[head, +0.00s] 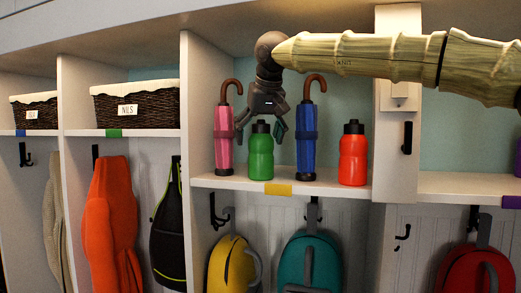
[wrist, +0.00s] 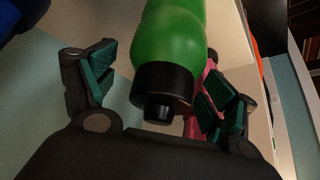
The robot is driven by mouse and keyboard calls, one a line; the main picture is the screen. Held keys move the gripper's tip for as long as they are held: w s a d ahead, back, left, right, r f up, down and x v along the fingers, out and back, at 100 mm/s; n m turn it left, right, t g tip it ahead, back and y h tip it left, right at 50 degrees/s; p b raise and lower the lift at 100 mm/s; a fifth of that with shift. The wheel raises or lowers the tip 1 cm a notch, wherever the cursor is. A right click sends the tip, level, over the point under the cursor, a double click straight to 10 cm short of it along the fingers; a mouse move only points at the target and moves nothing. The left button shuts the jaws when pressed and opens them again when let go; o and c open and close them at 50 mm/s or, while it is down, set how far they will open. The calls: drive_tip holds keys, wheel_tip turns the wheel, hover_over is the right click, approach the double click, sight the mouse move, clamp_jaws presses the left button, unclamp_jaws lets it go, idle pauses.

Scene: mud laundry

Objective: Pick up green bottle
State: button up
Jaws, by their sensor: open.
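The green bottle (head: 261,156) with a black cap stands upright on the cubby shelf, between a pink umbrella and a blue umbrella. In the wrist view the green bottle (wrist: 172,45) lies between my open fingers, with its black cap towards my palm. My gripper (head: 262,128) is above and around the bottle's top in the head view, its fingers spread to either side. In the wrist view my gripper (wrist: 150,85) is open, with a clear gap on the left side. The right finger is close to the cap; I cannot tell whether it touches.
The pink umbrella (head: 223,139) stands close on the left, and the blue umbrella (head: 306,136) close on the right. A red bottle (head: 353,160) stands farther right. The shelf (head: 230,183) has a front edge with a yellow tag; a divider (head: 198,80) rises left.

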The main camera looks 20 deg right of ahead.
drive_tip(key=shift+s+d+f, duration=0.1)
drive_tip(key=shift+f, duration=0.3)
drive_tip(key=shift+w+f, duration=0.15)
drive_tip(key=shift+w, duration=0.1)
drive_tip(key=c, duration=0.3)
drive_tip(key=shift+s, duration=0.15)
drive_tip(key=c, duration=0.9)
